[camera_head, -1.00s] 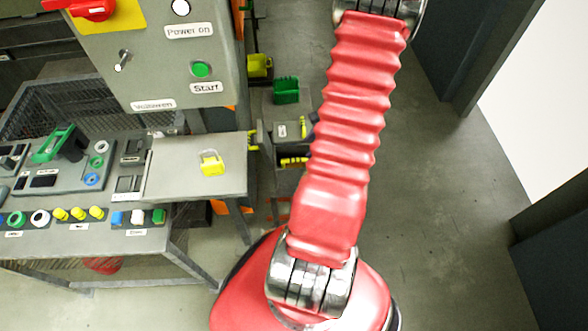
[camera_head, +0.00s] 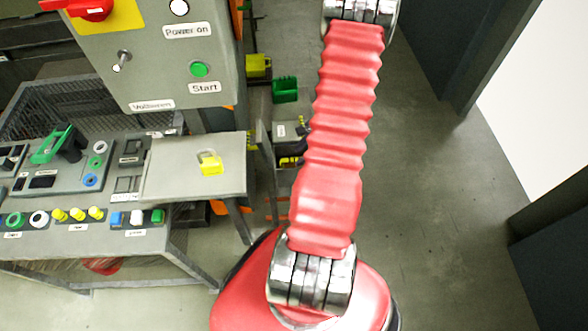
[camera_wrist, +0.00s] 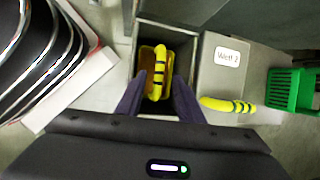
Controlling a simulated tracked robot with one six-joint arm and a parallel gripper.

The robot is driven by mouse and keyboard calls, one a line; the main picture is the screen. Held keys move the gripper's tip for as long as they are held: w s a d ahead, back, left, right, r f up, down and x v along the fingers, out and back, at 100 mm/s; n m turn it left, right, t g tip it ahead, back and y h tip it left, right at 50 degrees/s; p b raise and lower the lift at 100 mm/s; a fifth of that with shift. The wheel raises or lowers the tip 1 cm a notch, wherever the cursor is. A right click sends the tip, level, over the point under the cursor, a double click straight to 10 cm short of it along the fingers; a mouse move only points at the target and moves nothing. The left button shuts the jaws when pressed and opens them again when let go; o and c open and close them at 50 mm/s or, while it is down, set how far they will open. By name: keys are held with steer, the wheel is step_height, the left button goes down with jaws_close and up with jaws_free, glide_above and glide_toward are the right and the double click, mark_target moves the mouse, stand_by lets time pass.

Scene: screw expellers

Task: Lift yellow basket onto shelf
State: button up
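In the wrist view a yellow basket (camera_wrist: 148,62) sits inside an open grey bin (camera_wrist: 183,38). Whether the fingers touch the basket cannot be told. In the head view my red arm hides most of the bin area, and my gripper is not clearly seen there. A grey shelf-like surface (camera_head: 165,185) on the left carries a small yellow piece (camera_head: 210,163).
A green basket (camera_wrist: 292,90) stands right of a labelled grey box (camera_wrist: 225,75) with another yellow-black handle (camera_wrist: 228,105). In the head view a yellow container (camera_head: 258,66) is near the green basket (camera_head: 285,89). A control panel (camera_head: 160,60) stands left. Floor at right is clear.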

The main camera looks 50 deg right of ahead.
mark_target(296, 159)
steer(key=shift+x, duration=2.6)
steer(key=shift+a, duration=0.15)
steer(key=shift+c, duration=0.3)
jaws_close()
